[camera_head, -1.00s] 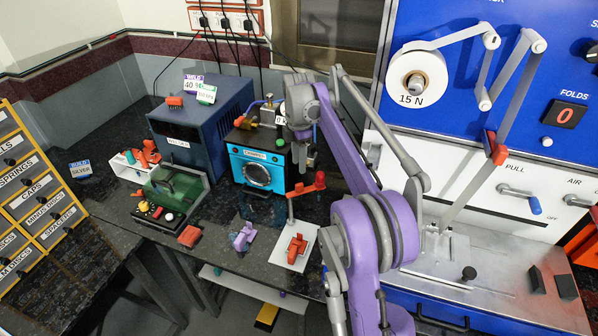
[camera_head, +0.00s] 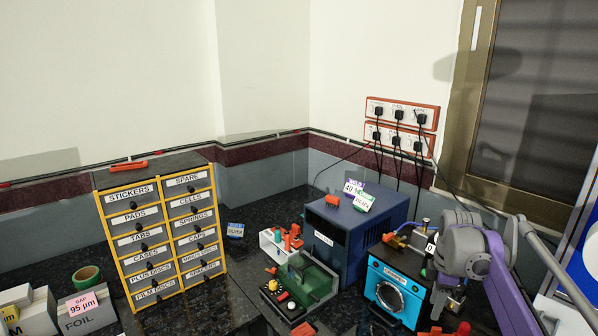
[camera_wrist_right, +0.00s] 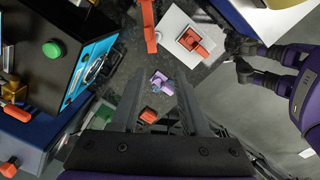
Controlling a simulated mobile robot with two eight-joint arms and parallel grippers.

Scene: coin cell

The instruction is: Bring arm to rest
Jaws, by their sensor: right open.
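My right arm enters the head view at the lower right, with its purple and grey wrist in front of the blue-faced machine (camera_head: 390,284). The right gripper (camera_wrist_right: 157,102) shows clearly in the wrist view: its two dark fingers stand apart with nothing between them. Beyond the fingers, a small purple item (camera_wrist_right: 161,82) and a red block (camera_wrist_right: 149,115) lie on the dark bench, apart from the gripper. A purple arm section with a dark end (camera_wrist_right: 241,60) at the right of the wrist view seems to be my left arm; its jaws cannot be made out.
A yellow drawer cabinet (camera_head: 158,232) stands left. A dark blue box unit (camera_head: 345,232) and a green fixture (camera_head: 308,281) stand on the bench left of the arm. A white plate with a red part (camera_wrist_right: 192,40) lies beyond the fingers. Cables hang from sockets (camera_head: 402,112).

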